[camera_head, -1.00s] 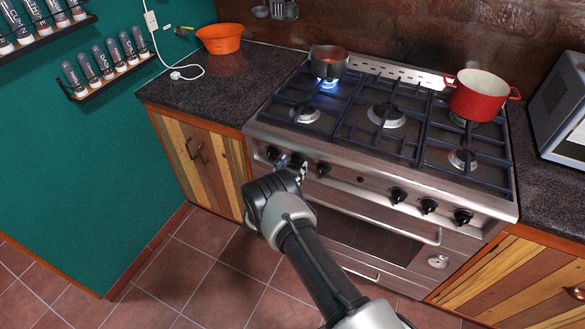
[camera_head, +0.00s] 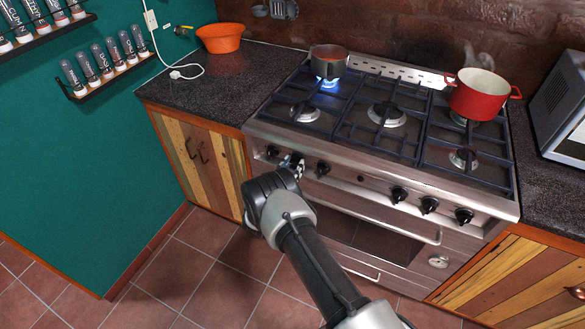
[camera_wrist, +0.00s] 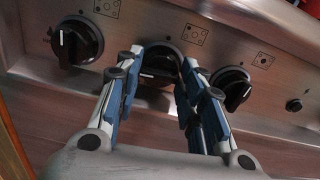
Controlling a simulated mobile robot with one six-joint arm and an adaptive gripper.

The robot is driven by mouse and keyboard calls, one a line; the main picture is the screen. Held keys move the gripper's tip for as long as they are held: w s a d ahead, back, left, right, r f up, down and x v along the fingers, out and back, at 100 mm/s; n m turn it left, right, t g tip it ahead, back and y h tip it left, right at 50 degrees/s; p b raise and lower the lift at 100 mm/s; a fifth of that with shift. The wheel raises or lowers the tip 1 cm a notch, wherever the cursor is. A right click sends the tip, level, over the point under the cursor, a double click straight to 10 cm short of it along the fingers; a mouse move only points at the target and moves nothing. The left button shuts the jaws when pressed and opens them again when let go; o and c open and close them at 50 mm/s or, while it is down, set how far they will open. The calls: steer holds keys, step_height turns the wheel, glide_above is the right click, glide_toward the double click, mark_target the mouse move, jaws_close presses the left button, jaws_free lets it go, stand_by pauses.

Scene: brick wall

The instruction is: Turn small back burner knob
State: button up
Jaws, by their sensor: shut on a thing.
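The stove (camera_head: 350,190) has a row of black knobs on its steel front panel. In the wrist view my gripper (camera_wrist: 162,61) is shut on the second knob from the left (camera_wrist: 160,72), one finger on each side of it. A burner diagram is printed above this knob. The left knob (camera_wrist: 78,41) and the right knob (camera_wrist: 233,90) stand free on either side, the right one close to my right finger. In the head view my gripper (camera_head: 292,164) is at the panel's left part and hides most of the held knob.
A dark pot (camera_head: 329,64) stands over a blue flame (camera_head: 328,83) on the back left burner. A red pot (camera_head: 478,94) with steam stands at the back right. An oven handle (camera_head: 385,217) runs below the knobs. An orange bowl (camera_head: 220,38) is on the left counter.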

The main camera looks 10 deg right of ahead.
steer(key=n+b, duration=0.2)
steer(key=n, duration=0.1)
steer(key=shift+f+n, duration=0.15)
steer(key=shift+n, duration=0.15)
steer(key=shift+n+b, duration=0.6)
steer(key=shift+n, duration=0.8)
steer(key=o, duration=1.1)
steer(key=shift+c, duration=0.2)
